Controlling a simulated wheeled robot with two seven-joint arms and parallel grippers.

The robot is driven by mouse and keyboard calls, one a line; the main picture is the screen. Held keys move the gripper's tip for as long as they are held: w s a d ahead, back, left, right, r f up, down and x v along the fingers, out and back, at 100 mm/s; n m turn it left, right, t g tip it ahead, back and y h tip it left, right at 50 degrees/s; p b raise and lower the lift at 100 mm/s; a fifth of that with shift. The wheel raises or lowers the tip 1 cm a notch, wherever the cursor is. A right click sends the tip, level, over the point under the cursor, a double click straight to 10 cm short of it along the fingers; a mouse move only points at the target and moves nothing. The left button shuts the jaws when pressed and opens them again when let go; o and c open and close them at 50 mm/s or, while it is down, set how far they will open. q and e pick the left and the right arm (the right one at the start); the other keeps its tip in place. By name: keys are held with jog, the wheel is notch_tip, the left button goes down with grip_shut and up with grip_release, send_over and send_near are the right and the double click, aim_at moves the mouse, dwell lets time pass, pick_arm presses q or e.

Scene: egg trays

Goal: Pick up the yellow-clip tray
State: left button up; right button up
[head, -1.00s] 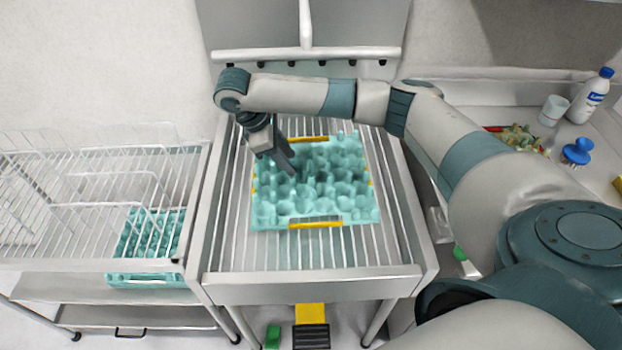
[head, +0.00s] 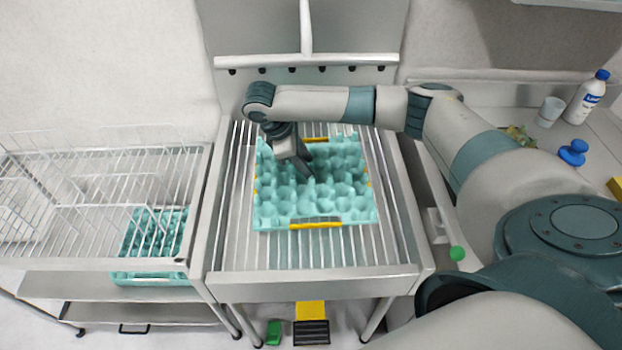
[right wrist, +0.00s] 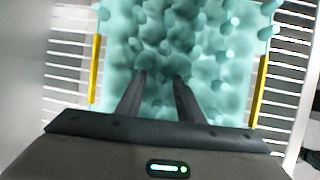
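The yellow-clip tray (head: 275,209) is a teal egg tray lying flat on the slatted rack in the middle of the head view. It has yellow clips (head: 316,225) on its edges. In the right wrist view the tray (right wrist: 215,85) fills the middle, with yellow clips at left (right wrist: 95,70) and right (right wrist: 261,85). My right gripper (head: 306,172) is over the tray's far left part, pointing down. In the right wrist view its two fingers (right wrist: 160,80) are apart with nothing clearly between them. Whether the fingertips touch the tray cannot be told. My left gripper is not in view.
Another teal tray (head: 150,279) sits in the wire rack cart (head: 60,262) at left. A bottle (head: 588,98), a white cup (head: 550,112) and a blue knobbed item (head: 573,152) stand on the right counter. The slatted rack (head: 232,235) is bare around the tray.

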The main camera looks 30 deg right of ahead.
jog(key=shift+c, duration=0.7)
grip_shut()
jog(key=shift+r, duration=0.1)
